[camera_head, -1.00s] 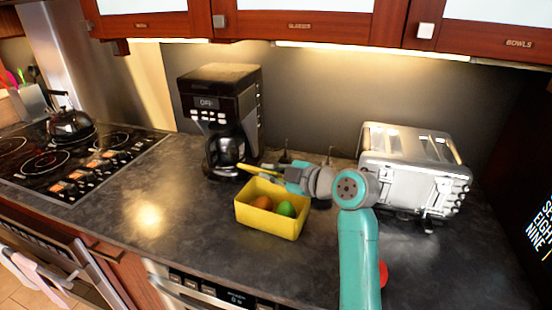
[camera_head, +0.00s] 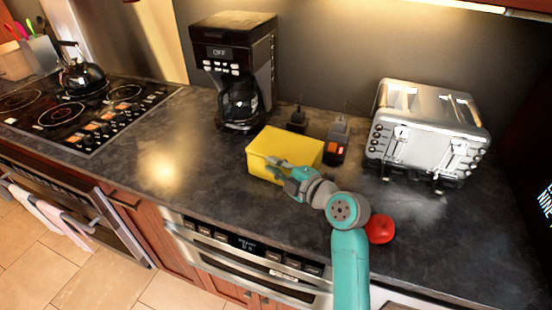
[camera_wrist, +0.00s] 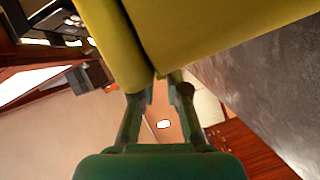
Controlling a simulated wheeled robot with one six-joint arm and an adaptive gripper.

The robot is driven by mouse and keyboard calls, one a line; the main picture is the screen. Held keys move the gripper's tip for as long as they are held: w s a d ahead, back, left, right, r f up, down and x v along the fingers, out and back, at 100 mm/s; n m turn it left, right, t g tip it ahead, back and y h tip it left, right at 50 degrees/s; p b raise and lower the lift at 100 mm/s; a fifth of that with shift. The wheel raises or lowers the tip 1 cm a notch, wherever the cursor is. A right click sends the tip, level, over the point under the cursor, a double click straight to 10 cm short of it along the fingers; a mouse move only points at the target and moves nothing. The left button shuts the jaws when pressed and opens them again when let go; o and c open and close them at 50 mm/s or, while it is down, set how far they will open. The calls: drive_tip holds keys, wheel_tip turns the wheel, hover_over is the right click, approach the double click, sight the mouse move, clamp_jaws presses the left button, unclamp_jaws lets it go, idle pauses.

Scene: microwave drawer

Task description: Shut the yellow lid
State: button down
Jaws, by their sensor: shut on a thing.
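The yellow lid (camera_head: 287,144) lies over the top of the yellow box (camera_head: 258,167) on the dark counter, and the box's contents are hidden. My gripper (camera_head: 277,170) is at the box's front side, its fingers shut at the lid's front edge. In the wrist view, two yellow surfaces meet at a seam just beyond my fingertips (camera_wrist: 160,88). I cannot tell surely from there which surface is the lid.
A coffee maker (camera_head: 238,70) stands behind the box to the left. A toaster (camera_head: 425,130) is at right. A small device with a red light (camera_head: 337,140) is close behind the box. A red round object (camera_head: 381,230) lies beside my arm. Counter left of the box is clear.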

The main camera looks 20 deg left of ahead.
drive_tip(key=shift+f, duration=0.55)
drive_tip(key=shift+s+f, duration=0.1)
drive_tip(key=shift+f, duration=0.05)
drive_tip(key=c, duration=1.3)
unclamp_jaws()
drive_tip(key=shift+d+r, duration=0.1)
drive_tip(key=shift+r, duration=0.15)
drive_tip(key=v, duration=1.1)
drive_tip(key=shift+s+d+r, duration=0.1)
drive_tip(key=shift+d, duration=0.3)
